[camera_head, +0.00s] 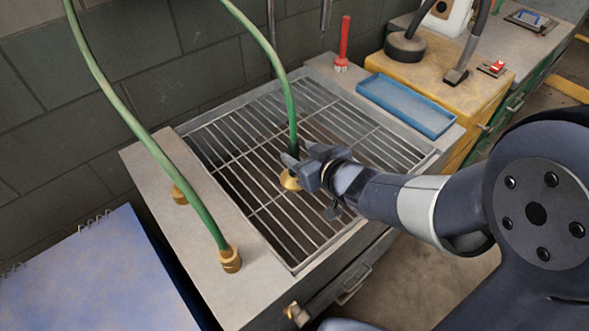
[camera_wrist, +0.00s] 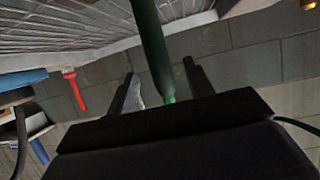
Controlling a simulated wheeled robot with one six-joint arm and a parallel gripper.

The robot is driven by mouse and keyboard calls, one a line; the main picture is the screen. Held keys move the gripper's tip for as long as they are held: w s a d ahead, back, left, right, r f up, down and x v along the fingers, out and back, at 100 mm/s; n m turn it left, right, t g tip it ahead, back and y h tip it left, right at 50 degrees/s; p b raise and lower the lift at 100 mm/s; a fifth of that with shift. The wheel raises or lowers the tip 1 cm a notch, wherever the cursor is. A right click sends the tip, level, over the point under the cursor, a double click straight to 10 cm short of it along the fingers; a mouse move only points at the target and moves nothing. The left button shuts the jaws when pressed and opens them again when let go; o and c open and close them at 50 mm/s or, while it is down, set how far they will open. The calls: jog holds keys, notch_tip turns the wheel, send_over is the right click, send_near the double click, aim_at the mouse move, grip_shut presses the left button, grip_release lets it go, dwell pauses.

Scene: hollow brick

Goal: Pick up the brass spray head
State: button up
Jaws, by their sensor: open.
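The brass spray head (camera_head: 290,181) hangs at the end of a green hose (camera_head: 278,80) over the metal grate of the sink. My gripper (camera_head: 299,160) is open at the hose, just above the brass head in the head view. In the wrist view the hose (camera_wrist: 150,40) runs down between the two spread fingers of my gripper (camera_wrist: 163,88). I cannot tell whether either finger touches it. The brass head itself does not show in the wrist view, and my gripper partly covers its top in the head view.
The grate (camera_head: 250,135) lies inside a grey sink rim (camera_head: 165,160). A brass hose fitting (camera_head: 230,259) stands on the left rim. A blue tray (camera_head: 405,104) and a red-handled brush (camera_head: 343,45) are behind, near the block wall (camera_head: 130,60). A spiral-bound blue pad (camera_head: 90,270) lies at left.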

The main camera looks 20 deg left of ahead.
jog(key=shift+x, duration=2.65)
jog(key=shift+s, duration=0.1)
jog(key=shift+c, duration=0.5)
grip_shut()
